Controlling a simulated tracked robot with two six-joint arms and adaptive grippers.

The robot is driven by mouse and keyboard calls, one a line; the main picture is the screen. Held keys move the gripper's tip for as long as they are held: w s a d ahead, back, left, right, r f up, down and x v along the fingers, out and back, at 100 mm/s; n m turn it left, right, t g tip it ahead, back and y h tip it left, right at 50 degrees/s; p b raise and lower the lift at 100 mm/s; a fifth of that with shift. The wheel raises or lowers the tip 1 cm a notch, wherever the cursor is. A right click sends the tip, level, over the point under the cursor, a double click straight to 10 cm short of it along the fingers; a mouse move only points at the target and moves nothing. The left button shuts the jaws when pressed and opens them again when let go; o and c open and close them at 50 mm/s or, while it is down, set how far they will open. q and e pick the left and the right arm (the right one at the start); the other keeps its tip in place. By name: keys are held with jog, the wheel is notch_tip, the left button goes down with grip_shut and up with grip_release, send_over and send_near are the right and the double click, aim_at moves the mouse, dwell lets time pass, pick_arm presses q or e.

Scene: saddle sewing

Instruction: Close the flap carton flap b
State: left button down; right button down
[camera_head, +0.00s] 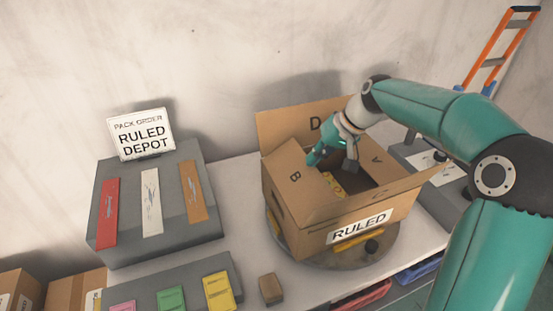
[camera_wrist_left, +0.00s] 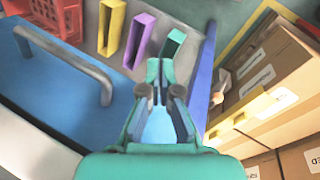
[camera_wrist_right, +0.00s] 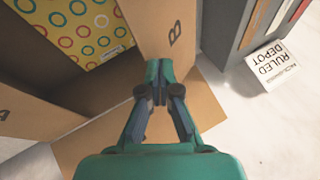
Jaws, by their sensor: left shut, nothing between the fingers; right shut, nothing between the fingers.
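The flap carton (camera_head: 285,213) stands on a round grey turntable (camera_head: 388,248), with a RULED label on its front. Flap b (camera_head: 285,187), marked B, is on its left side, leaning over the opening; it also shows in the right wrist view (camera_wrist_right: 158,25). The flap marked D (camera_head: 280,125) stands up at the back. My right gripper (camera_head: 312,160) is shut and empty at the edge of flap b; its tips overlap that edge in the right wrist view (camera_wrist_right: 160,88), and contact is unclear. My left gripper (camera_wrist_left: 159,85) is shut and empty, away from the carton.
Yellow ring-patterned contents (camera_wrist_right: 85,30) lie inside the carton. A grey rack (camera_head: 160,255) with a PACK ORDER sign (camera_head: 141,134) stands to the left. A small brown block (camera_head: 271,289) is in front. A blue lidded case (camera_wrist_left: 45,75) and brown boxes (camera_wrist_left: 272,75) are around my left gripper.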

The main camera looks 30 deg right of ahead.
notch_tip(320, 180, down, 6)
jog(key=d+m+t+y+b, duration=0.1)
jog(key=d+y+b, duration=0.1)
jog(key=y+b, duration=0.2)
jog(key=shift+s+d+b, duration=0.2)
jog(key=shift+d+b, duration=0.15)
jog(key=shift+b, duration=0.1)
jog(key=shift+a+f, duration=0.1)
jog(key=shift+a, duration=0.05)
jog(key=shift+a, duration=0.15)
jog(key=shift+a+b, duration=0.4)
jog(key=shift+a, duration=0.15)
